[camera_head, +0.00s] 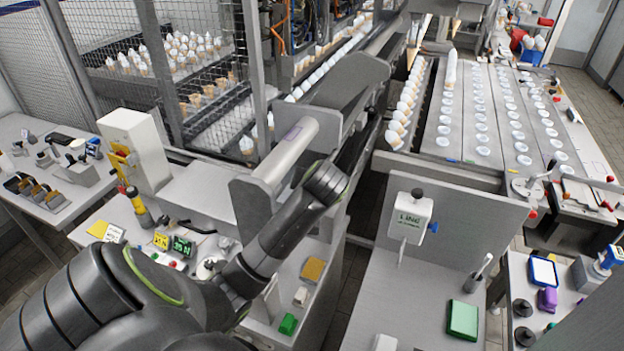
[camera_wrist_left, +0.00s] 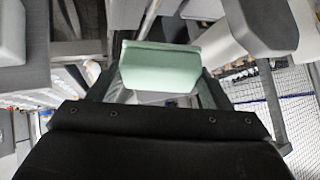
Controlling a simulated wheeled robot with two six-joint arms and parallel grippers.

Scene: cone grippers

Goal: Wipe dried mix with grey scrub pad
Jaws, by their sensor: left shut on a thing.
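In the left wrist view, a pale grey-green pad-like block (camera_wrist_left: 160,68) sits between the fingers of my left gripper (camera_wrist_left: 161,84), which is shut on it. No grey pad shows apart from this piece. In the head view my left arm reaches up toward the grey machine housing (camera_head: 342,90); its gripper and the held block are hidden there. I cannot make out any dried mix. My right gripper is in neither view.
Rows of white-topped cones (camera_head: 405,105) and lids (camera_head: 483,138) stand on the line at right.

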